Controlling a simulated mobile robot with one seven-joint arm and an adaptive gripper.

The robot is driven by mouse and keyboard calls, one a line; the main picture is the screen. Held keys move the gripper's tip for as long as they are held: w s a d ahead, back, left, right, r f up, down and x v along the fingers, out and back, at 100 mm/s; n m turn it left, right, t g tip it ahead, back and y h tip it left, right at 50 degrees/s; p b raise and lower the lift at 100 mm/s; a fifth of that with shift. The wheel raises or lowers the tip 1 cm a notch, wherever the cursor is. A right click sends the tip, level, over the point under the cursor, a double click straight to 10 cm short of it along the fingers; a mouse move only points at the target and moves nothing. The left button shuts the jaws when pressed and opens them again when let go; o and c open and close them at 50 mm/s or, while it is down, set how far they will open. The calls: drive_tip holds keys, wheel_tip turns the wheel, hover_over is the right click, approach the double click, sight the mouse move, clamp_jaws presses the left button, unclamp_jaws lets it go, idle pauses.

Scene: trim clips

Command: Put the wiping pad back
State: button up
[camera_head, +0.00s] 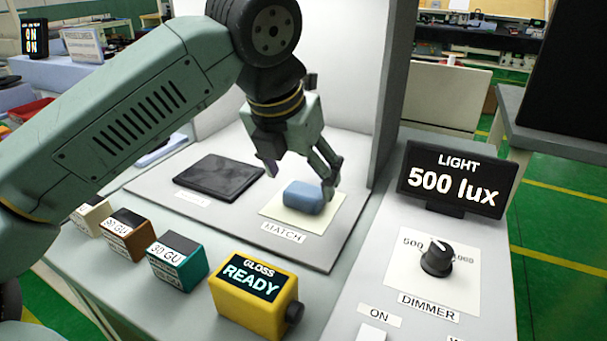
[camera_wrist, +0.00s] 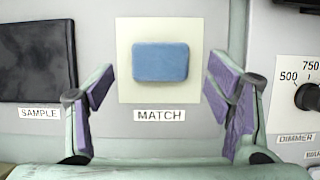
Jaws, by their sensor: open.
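The wiping pad (camera_head: 304,197) is a blue, rounded block. It lies on a cream square marked MATCH (camera_head: 327,215) inside the light booth. The pad also shows in the wrist view (camera_wrist: 160,62), near the middle of the cream square (camera_wrist: 126,88). My gripper (camera_head: 299,182) is over the pad with its fingers pointing down. In the wrist view my gripper (camera_wrist: 160,105) is open, with its purple-padded fingers wide apart to the left and right of the pad. The pad is not held. The head view does not clearly show how high the fingertips are above the floor of the booth.
A dark SAMPLE panel (camera_head: 218,176) lies left of the pad. Several small gloss blocks, including a teal one (camera_head: 177,262), and a yellow gloss meter (camera_head: 254,298) stand in front. The booth's side wall (camera_head: 395,90) rises at right, beside the light display (camera_head: 456,180) and dimmer knob (camera_head: 437,258).

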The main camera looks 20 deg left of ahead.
drive_tip(key=p+v, duration=0.4)
drive_tip(key=v, duration=0.4)
drive_tip(key=shift+r, duration=0.3)
